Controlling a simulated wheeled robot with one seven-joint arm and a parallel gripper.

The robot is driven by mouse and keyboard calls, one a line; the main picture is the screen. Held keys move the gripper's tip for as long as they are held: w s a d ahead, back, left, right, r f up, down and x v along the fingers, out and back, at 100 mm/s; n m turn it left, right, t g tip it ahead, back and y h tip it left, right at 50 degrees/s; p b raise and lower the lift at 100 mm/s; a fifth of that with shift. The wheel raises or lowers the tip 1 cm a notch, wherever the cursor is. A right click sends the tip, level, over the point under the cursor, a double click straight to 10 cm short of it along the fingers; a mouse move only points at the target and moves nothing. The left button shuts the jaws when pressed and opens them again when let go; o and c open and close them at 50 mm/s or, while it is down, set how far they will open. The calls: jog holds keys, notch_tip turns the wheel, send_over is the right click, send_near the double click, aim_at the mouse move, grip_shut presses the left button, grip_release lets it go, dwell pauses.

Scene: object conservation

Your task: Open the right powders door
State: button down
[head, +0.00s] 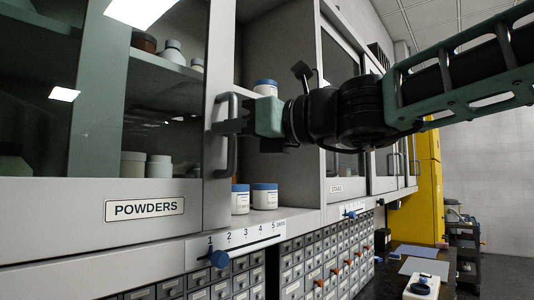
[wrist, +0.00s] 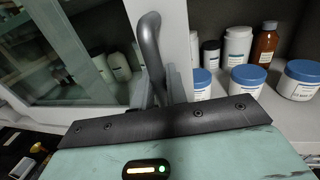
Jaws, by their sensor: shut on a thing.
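The glass powders door (head: 95,190) has a light grey frame and a "POWDERS" label (head: 145,208). Its dark vertical bar handle (head: 232,160) is on the door's right edge. My gripper (head: 222,124) reaches in from the right and is shut on the handle. In the wrist view the curved handle (wrist: 150,40) rises between the finger pads (wrist: 160,88), and the lower part of it is hidden by my gripper. The door glass (wrist: 95,50) lies to the left there. Right of the door's edge, the shelf space is uncovered.
Blue-lidded jars (head: 265,196) stand on the shelf right of the handle; a brown bottle (wrist: 264,45) is behind them. Another jar (head: 265,88) is on the upper shelf. A numbered slider (head: 220,258) and small drawers (head: 320,265) are below. A yellow cabinet (head: 428,180) stands farther right.

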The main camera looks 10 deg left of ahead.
aim_at(176, 124)
jog(key=s+a, duration=0.1)
jog(key=s, duration=0.1)
jog(key=s+a+b, duration=0.1)
jog(key=s, duration=0.1)
jog(key=s+a, duration=0.2)
jog(key=c, duration=1.8)
grip_release()
jog(key=shift+s, duration=0.1)
jog(key=b+v, duration=1.5)
jog(key=v, duration=0.2)
jog(key=shift+d+f, duration=0.15)
